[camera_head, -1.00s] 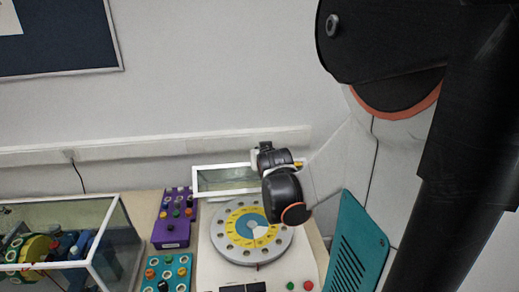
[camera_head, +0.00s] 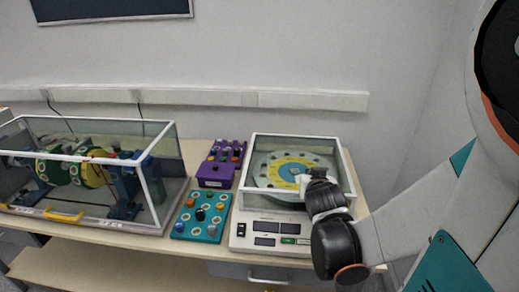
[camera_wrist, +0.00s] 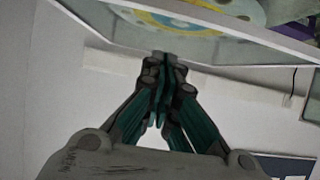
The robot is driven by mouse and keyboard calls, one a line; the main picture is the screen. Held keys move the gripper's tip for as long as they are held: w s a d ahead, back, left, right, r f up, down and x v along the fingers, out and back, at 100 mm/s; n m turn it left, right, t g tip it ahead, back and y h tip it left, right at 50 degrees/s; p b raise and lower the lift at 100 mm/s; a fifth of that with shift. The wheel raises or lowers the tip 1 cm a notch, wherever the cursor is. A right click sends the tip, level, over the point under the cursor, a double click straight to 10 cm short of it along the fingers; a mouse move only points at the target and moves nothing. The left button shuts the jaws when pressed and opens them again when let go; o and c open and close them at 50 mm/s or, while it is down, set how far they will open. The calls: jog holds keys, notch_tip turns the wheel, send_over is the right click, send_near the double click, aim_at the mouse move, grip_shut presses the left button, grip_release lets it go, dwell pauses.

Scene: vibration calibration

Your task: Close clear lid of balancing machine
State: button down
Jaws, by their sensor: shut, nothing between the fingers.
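The balancing machine (camera_head: 240,238) is a white unit with a grey disk bearing a yellow and blue ring (camera_head: 270,168). Its white-framed clear lid (camera_head: 296,137) shows over the disk in the head view; I cannot tell whether its front edge rests fully on the base. In the wrist view the lid's white edge (camera_wrist: 230,56) crosses the top, with part of the disk seen through the pane. My gripper (camera_wrist: 164,58) is shut and empty, its fingertips at or very near that edge. In the head view my black wrist hides the lid's right front and the fingertips.
A purple control box (camera_head: 214,178) and a teal control box (camera_head: 201,216) stand left of the machine. A clear case (camera_head: 150,180) with a motor rig stands farther left on the wooden bench (camera_head: 120,246). The wall with a white rail (camera_head: 230,97) is behind.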

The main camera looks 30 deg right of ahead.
jog(key=f+b, duration=0.2)
jog(key=f, duration=0.1)
jog(key=s+f, duration=0.1)
jog(key=shift+a+f+b, duration=0.15)
jog(key=shift+a+b, duration=0.25)
jog(key=shift+s+a+f+b, duration=0.2)
jog(key=shift+s+f+b, duration=0.15)
jog(key=shift+f+b, duration=0.1)
jog(key=shift+s+a+f+b, duration=0.15)
jog(key=shift+s+f+b, duration=0.15)
jog(key=shift+f, duration=0.15)
